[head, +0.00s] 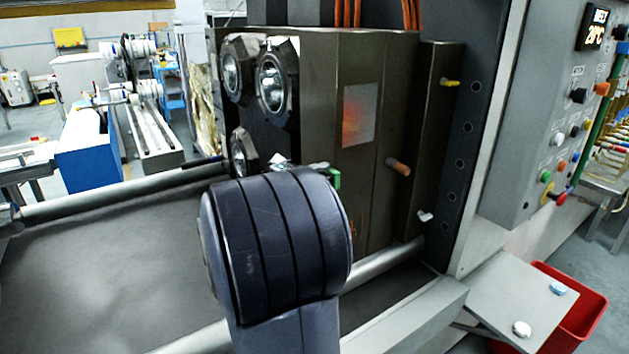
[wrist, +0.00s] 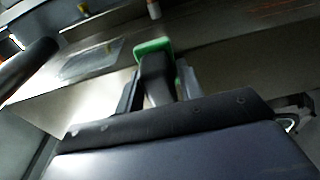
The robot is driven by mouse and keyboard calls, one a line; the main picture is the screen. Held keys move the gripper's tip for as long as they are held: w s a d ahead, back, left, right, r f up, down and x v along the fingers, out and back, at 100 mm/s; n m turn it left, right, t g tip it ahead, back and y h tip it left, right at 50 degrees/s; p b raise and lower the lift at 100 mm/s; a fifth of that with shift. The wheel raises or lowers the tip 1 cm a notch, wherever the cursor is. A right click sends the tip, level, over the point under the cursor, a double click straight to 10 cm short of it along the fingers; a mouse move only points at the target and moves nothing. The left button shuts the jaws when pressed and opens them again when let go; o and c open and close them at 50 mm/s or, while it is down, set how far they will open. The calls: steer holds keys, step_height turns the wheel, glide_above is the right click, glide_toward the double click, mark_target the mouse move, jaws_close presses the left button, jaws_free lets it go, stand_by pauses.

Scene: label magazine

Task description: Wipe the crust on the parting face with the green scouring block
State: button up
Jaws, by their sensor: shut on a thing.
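The green scouring block (wrist: 153,46) is held at the tips of my gripper (wrist: 157,82), with a dark part behind the green pad. In the head view a bit of the green block (head: 335,178) shows beyond my wrist, which hides most of the gripper. The block is close to the mould half (head: 318,110); I cannot tell whether it touches. The parting face (head: 262,125) is the dark left face with round shiny cavities, partly hidden low down by my wrist. I cannot make out the crust clearly.
A shiny plate (head: 360,114) with a reddish tint is on the mould's side. An orange-brown peg (head: 398,166) and a yellow fitting (head: 449,83) stick out. Tie bars (head: 120,192) run below. A control panel (head: 555,130) and a red bin (head: 590,305) are at right.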

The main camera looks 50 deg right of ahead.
mark_target(331, 161)
steer(key=shift+r, duration=0.8)
steer(key=shift+w+d+p, duration=0.25)
steer(key=shift+w+d, duration=0.2)
steer(key=shift+w, duration=0.95)
steer(key=shift+w+d+p, duration=0.3)
steer(key=shift+w+d, duration=0.1)
steer(key=shift+w, duration=1.05)
steer(key=shift+w+d+p, duration=0.25)
steer(key=shift+w+d, duration=0.2)
steer(key=shift+w, duration=0.95)
steer(key=shift+d+r+p, duration=0.1)
steer(key=shift+r+p, duration=0.35)
steer(key=shift+r, duration=0.5)
steer(key=shift+s+a+f+b, duration=0.1)
steer(key=shift+s+a+b, duration=0.05)
steer(key=shift+s+b, duration=0.3)
steer(key=shift+s+a+f+b, duration=0.15)
steer(key=shift+s+b, duration=0.1)
steer(key=shift+s, duration=0.25)
steer(key=shift+s+a+r+b, duration=0.1)
steer(key=shift+s+a+b, duration=0.35)
steer(key=shift+s, duration=0.65)
steer(key=shift+s+a+b, duration=0.25)
steer(key=shift+s+b, duration=0.45)
steer(key=shift+s, duration=0.45)
steer(key=shift+s+a+r+b, duration=0.1)
steer(key=shift+s+a+b, duration=0.35)
steer(key=shift+s, duration=0.65)
steer(key=shift+d, duration=0.1)
